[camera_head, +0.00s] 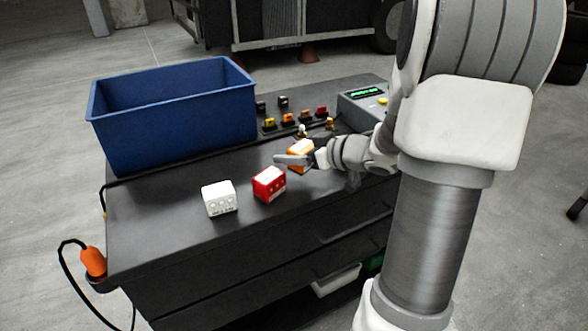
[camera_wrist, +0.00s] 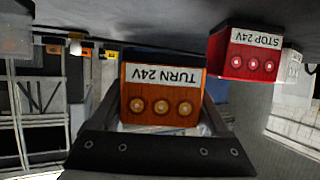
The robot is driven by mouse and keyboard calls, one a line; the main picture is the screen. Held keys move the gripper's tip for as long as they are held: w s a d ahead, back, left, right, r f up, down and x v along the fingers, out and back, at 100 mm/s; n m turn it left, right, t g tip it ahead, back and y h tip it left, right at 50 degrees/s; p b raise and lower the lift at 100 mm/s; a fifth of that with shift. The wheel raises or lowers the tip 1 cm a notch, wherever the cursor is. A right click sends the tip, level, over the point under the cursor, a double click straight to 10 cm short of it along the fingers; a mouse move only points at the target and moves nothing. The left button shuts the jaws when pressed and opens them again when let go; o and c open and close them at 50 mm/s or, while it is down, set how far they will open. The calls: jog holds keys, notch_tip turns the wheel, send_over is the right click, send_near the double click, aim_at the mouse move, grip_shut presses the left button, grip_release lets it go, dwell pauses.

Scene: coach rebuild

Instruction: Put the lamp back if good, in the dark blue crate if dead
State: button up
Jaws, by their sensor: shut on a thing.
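My gripper (camera_head: 297,160) is shut on an orange lamp (camera_head: 301,149) above the dark workbench top; I cannot tell whether the lamp touches the top. In the wrist view the orange lamp (camera_wrist: 162,88) sits between the two fingers, its label reading "TURN 24V" upside down, with three round contacts facing me. A red lamp (camera_head: 269,184) stands just left of my gripper; its label reads "STOP 24V" in the wrist view (camera_wrist: 245,55). A white lamp (camera_head: 219,198) stands further left. The dark blue crate (camera_head: 180,130) stands at the bench's back left; its visible inside looks empty.
A grey tester (camera_head: 362,106) with a lit green display stands at the back right, partly behind my arm. Several small coloured pieces (camera_head: 290,120) stand in a row between crate and tester. An orange tool (camera_head: 94,262) hangs at the bench's left side. The front left top is clear.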

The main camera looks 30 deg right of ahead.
aim_at(294, 175)
jog(key=shift+f+b, duration=0.95)
jog(key=shift+f, duration=0.9)
jog(key=shift+f, duration=0.2)
jog(key=o, duration=1.4)
jog(key=shift+c, duration=0.2)
jog(key=shift+s+d+r, duration=0.15)
jog(key=shift+s+r, duration=0.05)
jog(key=shift+r, duration=0.2)
jog(key=p+v, duration=0.4)
jog(key=v, duration=0.7)
jog(key=shift+s+d, duration=0.15)
jog(key=shift+s, duration=0.1)
